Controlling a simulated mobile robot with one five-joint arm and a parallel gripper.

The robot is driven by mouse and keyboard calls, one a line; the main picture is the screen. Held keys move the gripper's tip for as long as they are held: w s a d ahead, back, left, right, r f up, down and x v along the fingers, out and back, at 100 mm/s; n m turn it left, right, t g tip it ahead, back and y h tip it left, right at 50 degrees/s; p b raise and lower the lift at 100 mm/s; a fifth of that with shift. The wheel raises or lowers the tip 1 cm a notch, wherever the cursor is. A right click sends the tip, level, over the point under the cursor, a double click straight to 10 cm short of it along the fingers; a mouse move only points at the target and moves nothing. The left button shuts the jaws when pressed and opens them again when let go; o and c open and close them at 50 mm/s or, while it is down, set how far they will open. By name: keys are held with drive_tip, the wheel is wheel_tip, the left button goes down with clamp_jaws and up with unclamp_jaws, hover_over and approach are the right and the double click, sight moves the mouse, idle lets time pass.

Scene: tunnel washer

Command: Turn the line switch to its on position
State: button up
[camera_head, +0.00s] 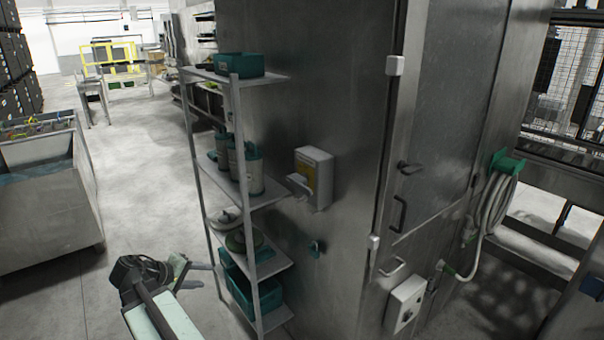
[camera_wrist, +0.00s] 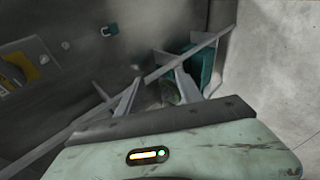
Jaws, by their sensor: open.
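A pale box with a yellow plate and a light handle-like part (camera_head: 315,178) is on the steel wall, right of the shelf rack. It also shows at the left edge of the wrist view (camera_wrist: 22,68), tilted and partly cut off. A second pale box with a small dark knob (camera_head: 407,303) sits low on the wall by the door. I cannot tell for certain which is the line switch, nor read its position. My gripper (camera_head: 197,276) is open and empty, low and left of the rack, apart from both boxes. Its fingers also show in the wrist view (camera_wrist: 157,90).
The metal shelf rack (camera_head: 232,150), holding teal bins and canisters, stands between my gripper and the yellow-plated box. A small teal hook (camera_head: 317,248) is below that box. A coiled hose (camera_head: 494,205) hangs at right. A grey bin (camera_head: 50,205) stands left. Floor between is clear.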

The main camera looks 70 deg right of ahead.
drive_tip(key=s+d+r+m+g+h+p, duration=0.2)
drive_tip(key=s+d+r+g+h+p, duration=0.15)
drive_tip(key=s+d+r, duration=0.9)
drive_tip(key=g+h, duration=0.2)
drive_tip(key=g, duration=0.2)
approach(300, 188)
drive_tip(key=x, duration=0.3)
drive_tip(key=shift+t, duration=0.25)
drive_tip(key=x, duration=0.7)
drive_tip(key=shift+s+d+r, duration=0.1)
drive_tip(key=shift+s+d, duration=0.15)
drive_tip(key=shift+s, duration=0.05)
clamp_jaws()
drive_tip(key=shift+d, duration=0.1)
